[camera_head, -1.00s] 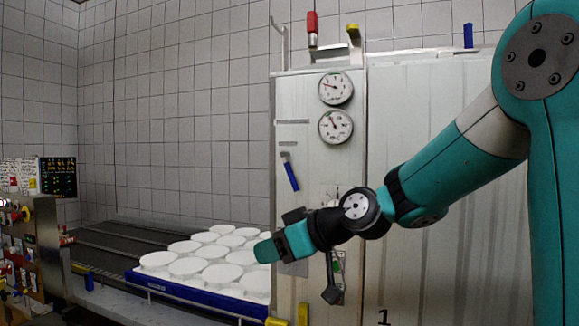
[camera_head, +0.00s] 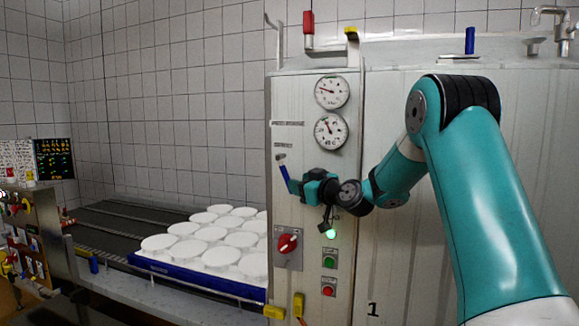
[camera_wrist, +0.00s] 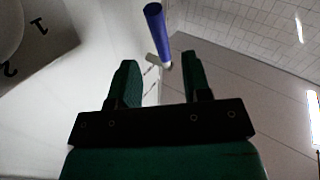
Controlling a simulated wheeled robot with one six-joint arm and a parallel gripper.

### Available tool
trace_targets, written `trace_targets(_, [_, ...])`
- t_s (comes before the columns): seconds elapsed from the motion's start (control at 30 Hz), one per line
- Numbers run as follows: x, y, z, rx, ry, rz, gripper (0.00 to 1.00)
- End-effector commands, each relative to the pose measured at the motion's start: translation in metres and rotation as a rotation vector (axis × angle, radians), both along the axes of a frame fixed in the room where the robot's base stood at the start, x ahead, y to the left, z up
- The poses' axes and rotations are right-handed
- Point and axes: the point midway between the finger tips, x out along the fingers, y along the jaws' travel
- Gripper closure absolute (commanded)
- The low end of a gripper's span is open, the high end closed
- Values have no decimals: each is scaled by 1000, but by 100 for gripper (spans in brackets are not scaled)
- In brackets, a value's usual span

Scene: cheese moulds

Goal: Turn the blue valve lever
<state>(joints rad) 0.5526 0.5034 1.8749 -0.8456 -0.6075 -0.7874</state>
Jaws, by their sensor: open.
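The blue valve lever (camera_head: 284,174) is on the front of the pale cabinet panel, left of and below the gauges. It slants down to the right from its metal pivot. My gripper (camera_head: 297,187) is at the lever's lower end and covers part of that end. In the wrist view the blue lever (camera_wrist: 156,30) shows ahead, between the lines of my two open fingers (camera_wrist: 159,68), mostly beyond their tips. The fingers hold nothing. Whether a finger touches the lever, I cannot tell.
Two gauges (camera_head: 331,112) sit above my gripper. A red rotary switch (camera_head: 287,243), a lit green lamp (camera_head: 331,234) and push buttons (camera_head: 329,263) are below. A blue tray (camera_head: 190,278) of white moulds stands left. Another blue handle (camera_head: 470,40) is on top.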

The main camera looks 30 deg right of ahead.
Motion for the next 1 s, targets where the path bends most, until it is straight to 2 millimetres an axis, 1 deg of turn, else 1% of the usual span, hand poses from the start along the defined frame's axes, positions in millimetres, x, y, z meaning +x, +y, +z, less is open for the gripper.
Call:
trace_targets(0.03, [12,2,7,2,3,3,56])
trace_targets(0.1, [24,4,5,2,3,3,56])
trace_targets(0.2, [39,5,5,1,2,2,56])
trace_targets(0.3, [48,5,3,0,1,2,56])
trace_targets(0.47, [54,6,0,0,1,1,56])
trace_targets(0.67, [54,6,0,0,1,1,56])
trace_targets(0.7, [54,6,0,0,1,1,58])
trace_targets(0.77, [54,6,0,0,1,1,72])
trace_targets(0.8, [54,6,0,0,1,1,81])
trace_targets(0.87, [54,6,0,0,1,1,95])
trace_targets(0.9, [54,6,0,0,1,1,100])
trace_targets(1.0, [54,6,0,0,1,1,100])
